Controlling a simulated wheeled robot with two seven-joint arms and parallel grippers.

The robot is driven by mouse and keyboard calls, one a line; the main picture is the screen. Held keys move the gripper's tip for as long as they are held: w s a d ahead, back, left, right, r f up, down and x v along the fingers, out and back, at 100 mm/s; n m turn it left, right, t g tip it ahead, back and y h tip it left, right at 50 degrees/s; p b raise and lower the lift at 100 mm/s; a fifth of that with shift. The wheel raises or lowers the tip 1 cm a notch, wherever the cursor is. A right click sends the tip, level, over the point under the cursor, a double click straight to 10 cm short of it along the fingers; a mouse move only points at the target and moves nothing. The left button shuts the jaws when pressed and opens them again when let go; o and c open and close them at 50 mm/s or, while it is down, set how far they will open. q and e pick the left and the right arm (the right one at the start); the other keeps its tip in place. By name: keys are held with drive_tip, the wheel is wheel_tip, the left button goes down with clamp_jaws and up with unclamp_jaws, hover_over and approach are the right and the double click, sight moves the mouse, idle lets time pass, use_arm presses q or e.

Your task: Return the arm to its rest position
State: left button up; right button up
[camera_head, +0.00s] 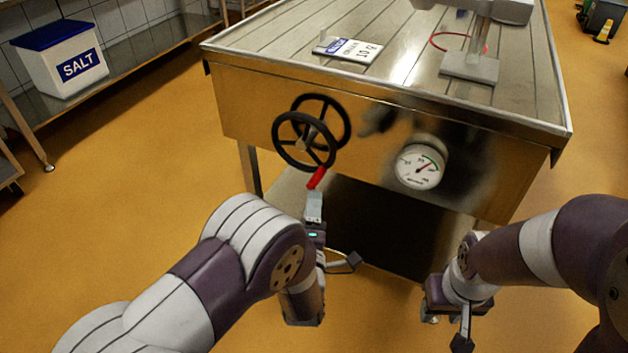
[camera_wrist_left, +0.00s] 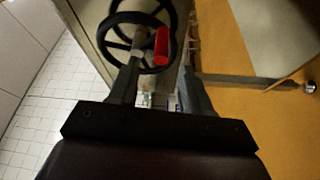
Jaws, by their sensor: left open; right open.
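My left gripper (camera_head: 331,234) is open and empty in front of the steel table, just below the black handwheel (camera_head: 305,141). The wheel's red handle (camera_head: 317,178) points down toward one of its fingers. In the left wrist view, the red handle (camera_wrist_left: 162,46) appears beyond and between the open fingers of my left gripper (camera_wrist_left: 160,72), with the black wheel (camera_wrist_left: 133,30) behind it. I cannot tell the exact gap to the handle. My right gripper (camera_head: 450,322) is open at the lower right, low in front of the table, with nothing seen in it.
The steel table (camera_head: 385,92) has a round dial gauge (camera_head: 419,165) on its front. A white-and-blue card (camera_head: 348,49) and a metal stand (camera_head: 470,67) are on its top. A salt bin (camera_head: 66,62) sits on a shelf at left. The yellow floor (camera_head: 150,165) is clear.

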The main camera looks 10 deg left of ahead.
use_arm(q)
drive_tip(key=shift+s+f, duration=0.1)
drive_tip(key=shift+s, duration=1.1)
